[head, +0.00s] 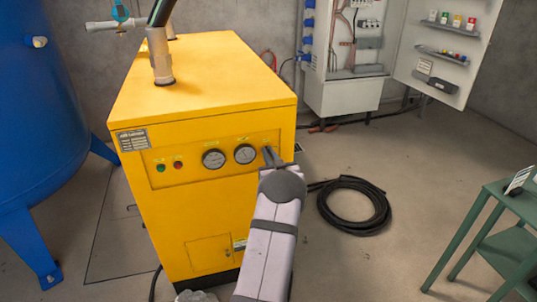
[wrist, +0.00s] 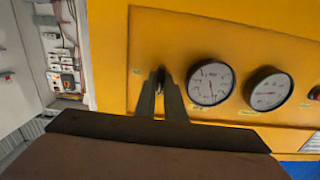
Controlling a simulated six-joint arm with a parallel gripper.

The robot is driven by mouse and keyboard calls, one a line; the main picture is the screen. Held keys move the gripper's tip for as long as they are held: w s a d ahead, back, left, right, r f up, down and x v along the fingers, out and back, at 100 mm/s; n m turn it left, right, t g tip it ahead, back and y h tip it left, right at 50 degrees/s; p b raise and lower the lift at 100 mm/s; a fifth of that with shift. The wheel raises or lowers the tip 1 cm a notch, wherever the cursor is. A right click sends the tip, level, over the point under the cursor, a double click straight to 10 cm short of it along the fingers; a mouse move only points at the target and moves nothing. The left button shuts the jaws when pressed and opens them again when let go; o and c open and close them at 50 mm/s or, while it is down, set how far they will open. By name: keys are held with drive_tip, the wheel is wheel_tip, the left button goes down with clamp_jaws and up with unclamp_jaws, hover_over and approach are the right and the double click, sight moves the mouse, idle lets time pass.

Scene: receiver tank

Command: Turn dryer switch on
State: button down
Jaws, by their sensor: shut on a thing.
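The yellow dryer (head: 190,78) stands in the middle of the head view, with a front panel (head: 200,171) carrying lamps and gauges. My gripper (head: 269,154) is at the right end of this panel, beside the right gauge. In the wrist view my gripper (wrist: 161,78) has its two fingers closed together on the small dark dryer switch (wrist: 161,71). The fingers cover most of the switch, so its turned position cannot be told. In the head view the switch is hidden behind the gripper.
Two round gauges (head: 213,158) sit left of my gripper, with a green lamp (head: 160,168) and a red lamp (head: 178,165) farther left. A blue tank (head: 40,110) stands at left. A black hose coil (head: 353,205) and green table (head: 500,220) are at right.

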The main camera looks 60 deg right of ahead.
drive_tip(key=shift+m, duration=0.3)
drive_tip(key=m+p, duration=0.1)
drive_tip(key=m, duration=0.7)
drive_tip(key=m+p, duration=0.2)
drive_tip(key=m, duration=0.7)
drive_tip(key=shift+s+d+f, duration=0.15)
idle(0.4)
drive_tip(key=c, duration=1.8)
unclamp_jaws()
drive_tip(key=shift+c, duration=0.2)
drive_tip(key=shift+s, duration=0.1)
